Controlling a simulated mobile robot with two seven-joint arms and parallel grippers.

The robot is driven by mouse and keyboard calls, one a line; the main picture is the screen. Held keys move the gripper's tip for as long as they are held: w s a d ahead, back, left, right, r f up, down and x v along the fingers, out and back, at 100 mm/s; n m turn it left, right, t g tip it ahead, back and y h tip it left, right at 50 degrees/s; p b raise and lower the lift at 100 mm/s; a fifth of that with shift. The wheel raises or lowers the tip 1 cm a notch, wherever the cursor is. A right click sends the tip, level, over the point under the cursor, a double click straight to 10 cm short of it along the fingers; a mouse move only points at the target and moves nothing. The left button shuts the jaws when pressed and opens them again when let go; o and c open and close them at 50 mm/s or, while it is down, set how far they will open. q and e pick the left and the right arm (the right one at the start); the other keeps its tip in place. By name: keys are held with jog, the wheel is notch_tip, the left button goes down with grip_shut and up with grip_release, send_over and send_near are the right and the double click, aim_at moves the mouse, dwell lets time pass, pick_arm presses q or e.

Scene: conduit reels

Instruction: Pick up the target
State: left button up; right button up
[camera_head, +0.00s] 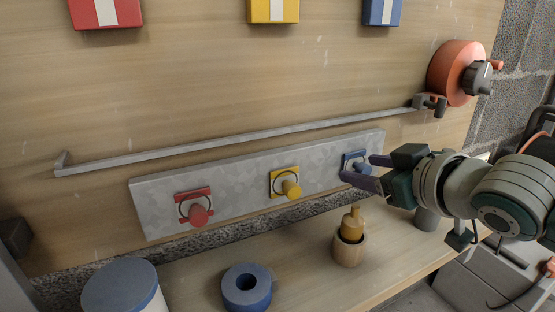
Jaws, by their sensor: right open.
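The frame does not make clear which object is the target. A grey speckled panel (240,193) on the wooden wall carries a red knob (197,214), a yellow knob (291,188) and a blue fitting (351,159), each on a plate of its own colour. My right gripper (366,171) comes in from the right and is open. Its two dark fingers are at the blue fitting, one above the other, and hide part of it. I cannot tell whether they touch it. My left gripper is not in view.
A long grey bar (230,141) runs above the panel towards an orange reel (450,73). Red (75,12), yellow (257,10) and blue (371,12) boxes are above. The shelf holds a blue-lidded tub (120,287), blue ring (246,288) and wooden cup (349,250) holding something yellow.

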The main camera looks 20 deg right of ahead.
grip_shut()
dwell(0.4)
